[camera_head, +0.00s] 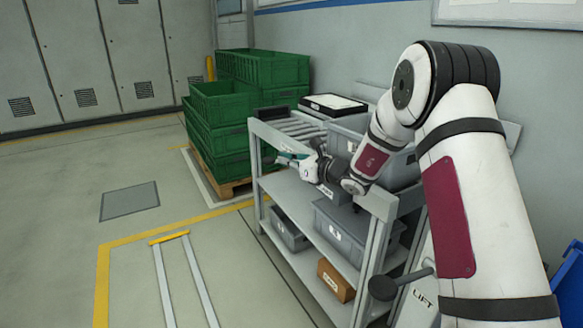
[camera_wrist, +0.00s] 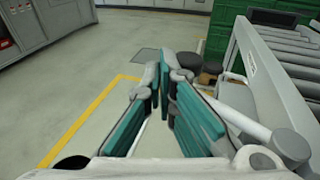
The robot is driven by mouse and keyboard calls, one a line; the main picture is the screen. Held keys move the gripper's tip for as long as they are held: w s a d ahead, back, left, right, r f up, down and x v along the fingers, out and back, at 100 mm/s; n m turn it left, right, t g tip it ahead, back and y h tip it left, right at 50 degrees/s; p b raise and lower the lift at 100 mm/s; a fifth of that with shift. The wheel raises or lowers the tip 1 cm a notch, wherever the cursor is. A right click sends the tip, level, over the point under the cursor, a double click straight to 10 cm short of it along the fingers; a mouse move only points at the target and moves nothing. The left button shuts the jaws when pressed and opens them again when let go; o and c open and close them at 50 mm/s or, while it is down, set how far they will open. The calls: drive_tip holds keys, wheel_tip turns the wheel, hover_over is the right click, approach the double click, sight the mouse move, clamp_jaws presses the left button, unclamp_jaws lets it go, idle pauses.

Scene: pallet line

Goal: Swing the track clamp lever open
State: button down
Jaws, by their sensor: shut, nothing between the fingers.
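My gripper (camera_head: 287,157) reaches over the left side of the grey roller rack (camera_head: 285,150), its teal fingers shut with nothing between them. In the wrist view its fingertips (camera_wrist: 166,68) meet near the middle. Just right of the fingers, beside the rack's side rail (camera_wrist: 262,75), are a dark rounded knob (camera_wrist: 207,62) and a pale rod (camera_wrist: 243,122) with a dark end. I cannot tell for sure which of these belongs to the track clamp lever, or whether the fingers touch it. In the head view my gripper and wrist hide that area.
Green crates (camera_head: 218,110) stand stacked on a pallet behind the rack. A dark-knobbed handle (camera_head: 384,288) is near the front, by a LIFT label. The floor on the left is clear.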

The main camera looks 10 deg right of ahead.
drive_tip(key=shift+w+a+b, duration=0.1)
drive_tip(key=shift+w+b, duration=0.2)
drive_tip(key=shift+w, duration=0.55)
